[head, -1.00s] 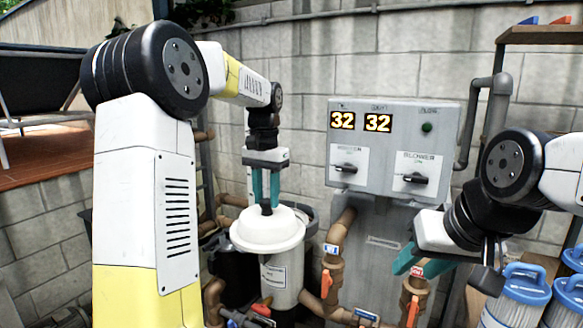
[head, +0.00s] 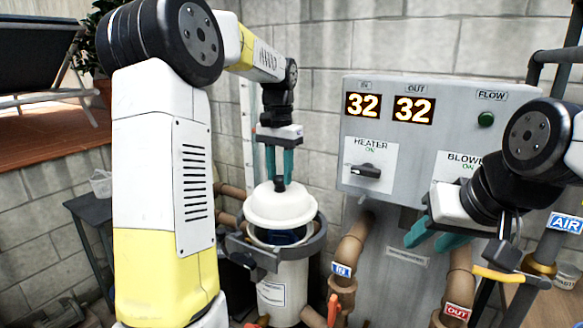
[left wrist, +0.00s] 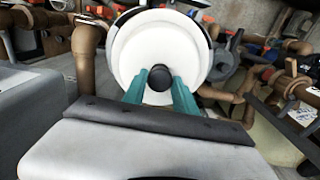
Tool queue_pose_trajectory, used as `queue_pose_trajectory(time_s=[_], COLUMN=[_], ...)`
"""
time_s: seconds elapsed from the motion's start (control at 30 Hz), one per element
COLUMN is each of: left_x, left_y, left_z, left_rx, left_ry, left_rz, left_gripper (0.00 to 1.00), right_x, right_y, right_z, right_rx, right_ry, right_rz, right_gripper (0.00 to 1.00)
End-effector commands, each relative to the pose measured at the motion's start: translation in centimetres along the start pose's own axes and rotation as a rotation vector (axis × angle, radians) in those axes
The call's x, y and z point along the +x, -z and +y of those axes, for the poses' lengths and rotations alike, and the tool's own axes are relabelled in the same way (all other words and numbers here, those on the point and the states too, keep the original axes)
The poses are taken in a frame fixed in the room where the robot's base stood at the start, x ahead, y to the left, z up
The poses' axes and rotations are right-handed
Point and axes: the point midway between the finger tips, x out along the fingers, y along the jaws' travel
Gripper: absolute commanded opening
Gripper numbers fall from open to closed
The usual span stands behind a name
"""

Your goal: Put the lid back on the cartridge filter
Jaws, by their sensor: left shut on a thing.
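The white domed lid (head: 281,207) hangs tilted a little above the open mouth of the cartridge filter (head: 283,285), a white cylinder with a label. A dark blue inside shows in the gap between lid and rim. My left gripper (head: 279,182) is shut on the lid's black knob. The left wrist view shows the lid (left wrist: 160,40) and the knob (left wrist: 159,78) between the teal fingers. A grey clamp ring (head: 315,245) sits around the filter's top, with a dark latch at its front left. My right gripper (head: 435,238) is open and empty before the control box.
A grey control box (head: 430,140) reads 32 and 32 and has heater and blower switches. Brown pipes (head: 349,250) with IN and OUT tags stand right of the filter. A block wall is close behind. A small dark table (head: 90,210) stands at left.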

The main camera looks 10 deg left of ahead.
Motion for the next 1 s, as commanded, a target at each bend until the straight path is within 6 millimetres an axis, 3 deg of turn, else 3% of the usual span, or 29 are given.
queue_pose_trajectory(time_s=[0.5, 1.0], left_x=[4.4, 5.0], left_y=[0.0, 0.0], left_z=[0.0, 0.0], left_rx=[0.000, 0.000], left_ry=[0.000, 0.000], left_rz=[0.000, 0.001], left_gripper=[0.00, 0.00], right_x=[0.0, 0.0], right_y=[0.0, 0.0], right_z=[0.0, 0.0], right_rx=[0.000, 0.000], right_ry=[0.000, 0.000], right_rz=[-0.001, -0.001], right_gripper=[0.40, 0.40])
